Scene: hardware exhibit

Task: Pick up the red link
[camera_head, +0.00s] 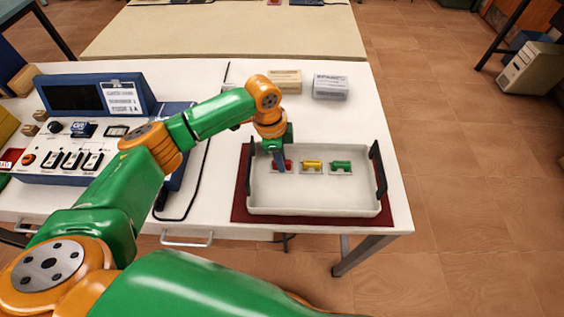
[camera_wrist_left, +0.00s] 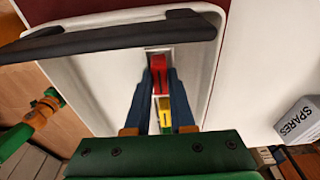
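The red link (camera_head: 288,165) stands on a pale plate at the left of a row in the white tray (camera_head: 315,198). My left gripper (camera_head: 280,164) points down into the tray at the red link and partly hides it in the head view. In the left wrist view, its two blue fingers (camera_wrist_left: 160,78) are apart, one on each side of the red link (camera_wrist_left: 159,82). I cannot tell whether the fingertips touch it.
A yellow link (camera_head: 312,163) and a green link (camera_head: 341,165) stand to the right in the tray. The tray has dark side handles (camera_head: 378,168) and sits on a dark red mat (camera_head: 240,207). Two labelled boxes (camera_head: 330,87) stand behind. A control panel (camera_head: 65,150) is at left.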

